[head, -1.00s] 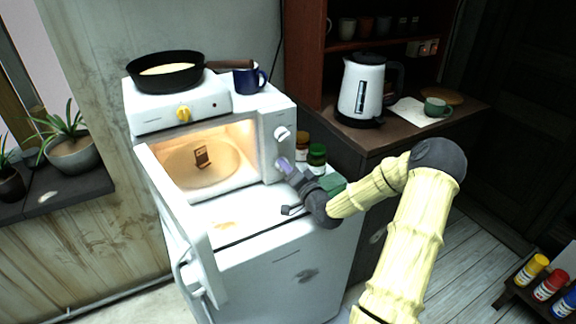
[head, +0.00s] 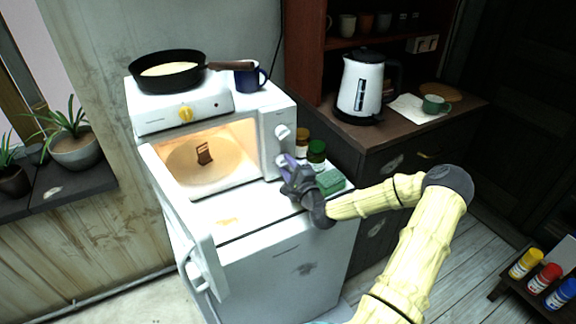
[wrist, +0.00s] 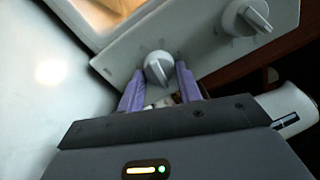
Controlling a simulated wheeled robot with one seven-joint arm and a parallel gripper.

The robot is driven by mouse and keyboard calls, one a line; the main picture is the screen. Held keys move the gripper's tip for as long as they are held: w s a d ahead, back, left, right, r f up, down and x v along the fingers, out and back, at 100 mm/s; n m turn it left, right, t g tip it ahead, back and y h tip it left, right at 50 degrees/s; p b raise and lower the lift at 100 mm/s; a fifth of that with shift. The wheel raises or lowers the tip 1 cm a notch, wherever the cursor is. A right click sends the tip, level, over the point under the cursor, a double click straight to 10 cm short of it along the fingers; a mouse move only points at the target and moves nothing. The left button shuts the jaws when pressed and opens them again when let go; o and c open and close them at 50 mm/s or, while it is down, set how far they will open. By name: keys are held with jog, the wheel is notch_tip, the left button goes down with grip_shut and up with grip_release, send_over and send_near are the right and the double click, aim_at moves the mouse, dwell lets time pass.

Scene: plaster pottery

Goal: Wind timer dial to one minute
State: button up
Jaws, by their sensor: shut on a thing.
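The white microwave (head: 267,140) stands on a white cabinet with its door open to the left and its inside lit. Its control panel has an upper dial (head: 282,131) and a lower dial. In the wrist view, the lower dial (wrist: 157,68) sits between the purple fingertips of my gripper (wrist: 159,82); the upper dial (wrist: 250,16) is free, up and to the right. My gripper (head: 286,164) is shut on the lower dial, which is mostly hidden behind the fingers in the head view. A small brown item (head: 204,153) is on the turntable inside.
The open microwave door (head: 181,214) stands left of my arm. Jars (head: 316,155) and a green block (head: 330,181) are close right of the panel. A hot plate with a pan (head: 168,72) and a blue mug (head: 248,76) are on top. A kettle (head: 358,88) stands on the right counter.

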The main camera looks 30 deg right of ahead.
jog(key=shift+f+m, duration=0.1)
jog(key=shift+m, duration=1.2)
jog(key=o, duration=1)
jog(key=shift+s, duration=0.1)
jog(key=s, duration=1.6)
jog(key=shift+s+d+f, duration=0.15)
jog(key=shift+s+f, duration=0.15)
jog(key=shift+f, duration=0.05)
jog(key=shift+s+f, duration=0.2)
jog(key=shift+s, duration=0.15)
jog(key=shift+w, duration=0.15)
